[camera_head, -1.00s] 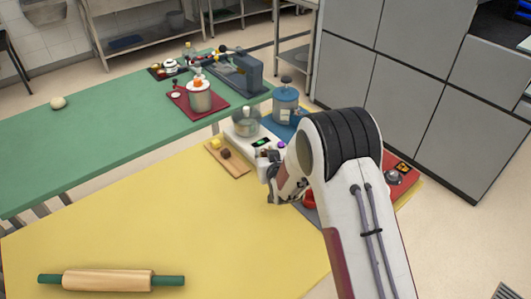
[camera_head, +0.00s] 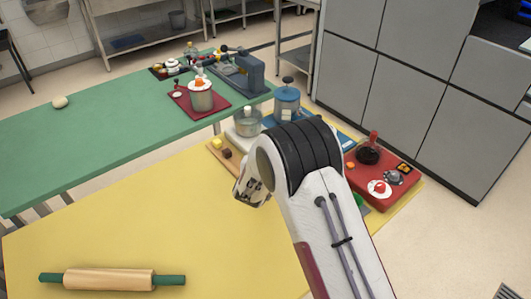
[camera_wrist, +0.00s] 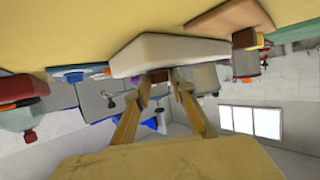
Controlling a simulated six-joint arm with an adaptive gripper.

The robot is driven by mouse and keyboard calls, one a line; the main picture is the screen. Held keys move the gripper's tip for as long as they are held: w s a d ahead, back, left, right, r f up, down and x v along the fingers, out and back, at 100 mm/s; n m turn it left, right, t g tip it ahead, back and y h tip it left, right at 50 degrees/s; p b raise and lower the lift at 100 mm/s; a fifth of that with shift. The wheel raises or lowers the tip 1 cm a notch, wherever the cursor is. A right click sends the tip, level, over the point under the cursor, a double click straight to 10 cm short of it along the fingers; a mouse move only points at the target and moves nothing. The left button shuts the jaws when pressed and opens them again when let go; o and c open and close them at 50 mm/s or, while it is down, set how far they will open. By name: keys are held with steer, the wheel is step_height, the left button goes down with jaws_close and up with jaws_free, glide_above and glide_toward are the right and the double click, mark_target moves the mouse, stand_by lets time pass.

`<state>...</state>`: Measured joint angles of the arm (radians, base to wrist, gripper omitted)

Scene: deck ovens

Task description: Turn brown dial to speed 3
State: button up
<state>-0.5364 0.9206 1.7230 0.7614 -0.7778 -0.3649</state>
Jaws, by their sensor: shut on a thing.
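In the wrist view, the two fingers of my gripper (camera_wrist: 160,79) close in on a small brown dial (camera_wrist: 159,75) on the front of a white appliance (camera_wrist: 168,50). The fingertips are on either side of the dial and appear to hold it. The view is upside down and the dial's markings do not show. In the head view, my arm hides the fingertips and the dial. The appliance's glass bowl (camera_head: 247,122) shows just beyond the arm.
A wooden board (camera_head: 222,158) with a yellow and a brown piece lies left of the appliance. A red unit (camera_head: 385,190) with knobs stands to the right, a blue-lidded jar (camera_head: 287,100) behind. A rolling pin (camera_head: 110,280) lies at front left. The yellow table's middle is clear.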

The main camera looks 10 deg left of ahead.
steer(key=shift+a+m+h, duration=0.2)
steer(key=shift+m+h, duration=0.7)
steer(key=shift+h, duration=0.2)
steer(key=shift+a+m+g+h, duration=0.1)
steer(key=shift+m+g+h, duration=0.4)
steer(key=shift+m+h, duration=0.65)
steer(key=shift+w+a+m+h, duration=0.1)
steer(key=shift+m+h, duration=0.35)
steer(key=shift+h, duration=0.2)
steer(key=shift+w+a+m+g+h, duration=0.1)
steer(key=shift+w+m+g+h, duration=0.05)
steer(key=shift+m+g+h, duration=1.85)
steer(key=shift+m, duration=0.3)
steer(key=o, duration=1.1)
steer(key=shift+c, duration=0.2)
steer(key=shift+a, duration=0.2)
steer(key=v, duration=1.1)
steer(key=shift+s+a, duration=0.2)
steer(key=shift+s, duration=0.2)
